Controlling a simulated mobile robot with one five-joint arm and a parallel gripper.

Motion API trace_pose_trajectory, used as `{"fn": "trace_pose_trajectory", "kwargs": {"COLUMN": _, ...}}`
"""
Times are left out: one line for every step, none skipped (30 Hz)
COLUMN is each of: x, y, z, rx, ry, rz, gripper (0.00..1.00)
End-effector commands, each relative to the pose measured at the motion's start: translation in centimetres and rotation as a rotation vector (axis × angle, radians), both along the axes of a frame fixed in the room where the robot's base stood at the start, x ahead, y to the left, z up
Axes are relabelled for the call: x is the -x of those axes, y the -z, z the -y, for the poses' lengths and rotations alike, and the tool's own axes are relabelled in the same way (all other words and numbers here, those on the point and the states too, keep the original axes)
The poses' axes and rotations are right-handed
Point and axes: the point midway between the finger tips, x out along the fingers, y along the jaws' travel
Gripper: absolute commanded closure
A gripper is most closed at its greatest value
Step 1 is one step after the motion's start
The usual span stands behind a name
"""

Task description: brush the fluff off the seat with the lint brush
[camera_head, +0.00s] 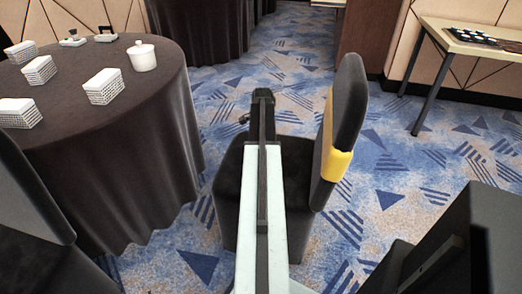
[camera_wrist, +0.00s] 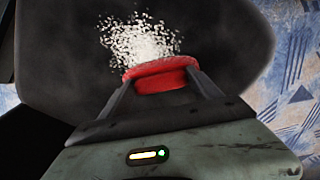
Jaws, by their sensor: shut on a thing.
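In the wrist view, my gripper (camera_wrist: 160,88) is shut on a red lint brush (camera_wrist: 160,78). The brush is over the dark seat (camera_wrist: 225,50), at the near edge of a patch of white fluff (camera_wrist: 138,38). I cannot tell whether the brush touches the seat. The fluff lies scattered as small white flecks. In the head view, the dark chair seat (camera_head: 298,165) lies beneath my arm, which hides part of it and the fluff. My gripper and the brush are not clearly visible there.
The chair's backrest (camera_head: 347,105) with a yellow band (camera_head: 337,165) rises to the right of my arm. Patterned carpet (camera_head: 410,150) is open at right.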

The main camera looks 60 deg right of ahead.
Motion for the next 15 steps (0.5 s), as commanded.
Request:
{"fn": "trace_pose_trajectory", "kwargs": {"x": 0.0, "y": 0.0, "z": 0.0, "rx": 0.0, "ry": 0.0, "rz": 0.0, "gripper": 0.6}}
{"fn": "trace_pose_trajectory", "kwargs": {"x": 0.0, "y": 0.0, "z": 0.1, "rx": 0.0, "ry": 0.0, "rz": 0.0, "gripper": 0.6}}
{"fn": "trace_pose_trajectory", "kwargs": {"x": -0.1, "y": 0.0, "z": 0.2, "rx": 0.0, "ry": 0.0, "rz": 0.0, "gripper": 0.6}}
{"fn": "trace_pose_trajectory", "kwargs": {"x": -0.1, "y": 0.0, "z": 0.4, "rx": 0.0, "ry": 0.0, "rz": 0.0, "gripper": 0.6}}
{"fn": "trace_pose_trajectory", "kwargs": {"x": -0.2, "y": 0.1, "z": 0.6, "rx": 0.0, "ry": 0.0, "rz": 0.0, "gripper": 0.6}}
{"fn": "trace_pose_trajectory", "kwargs": {"x": -0.3, "y": 0.1, "z": 1.0, "rx": 0.0, "ry": 0.001, "rz": 0.0, "gripper": 0.6}}
{"fn": "trace_pose_trajectory", "kwargs": {"x": -0.4, "y": 0.1, "z": 1.3, "rx": 0.0, "ry": 0.001, "rz": 0.0, "gripper": 0.6}}
{"fn": "trace_pose_trajectory", "kwargs": {"x": -0.5, "y": 0.2, "z": 1.6, "rx": 0.0, "ry": 0.001, "rz": 0.0, "gripper": 0.6}}
{"fn": "trace_pose_trajectory", "kwargs": {"x": -0.6, "y": 0.2, "z": 2.0, "rx": 0.0, "ry": 0.001, "rz": 0.0, "gripper": 0.6}}
{"fn": "trace_pose_trajectory", "kwargs": {"x": -0.7, "y": 0.2, "z": 2.3, "rx": 0.0, "ry": 0.001, "rz": 0.0, "gripper": 0.6}}
{"fn": "trace_pose_trajectory", "kwargs": {"x": -0.8, "y": 0.2, "z": 2.6, "rx": 0.0, "ry": 0.001, "rz": 0.0, "gripper": 0.6}}
{"fn": "trace_pose_trajectory", "kwargs": {"x": -1.0, "y": 0.3, "z": 3.0, "rx": 0.0, "ry": 0.001, "rz": 0.0, "gripper": 0.6}}
{"fn": "trace_pose_trajectory", "kwargs": {"x": -1.0, "y": 0.3, "z": 3.3, "rx": 0.0, "ry": 0.001, "rz": 0.0, "gripper": 0.6}}
{"fn": "trace_pose_trajectory", "kwargs": {"x": -1.1, "y": 0.3, "z": 3.5, "rx": 0.0, "ry": 0.001, "rz": 0.0, "gripper": 0.6}}
{"fn": "trace_pose_trajectory", "kwargs": {"x": -1.1, "y": 0.3, "z": 3.7, "rx": 0.0, "ry": 0.001, "rz": 0.0, "gripper": 0.6}}
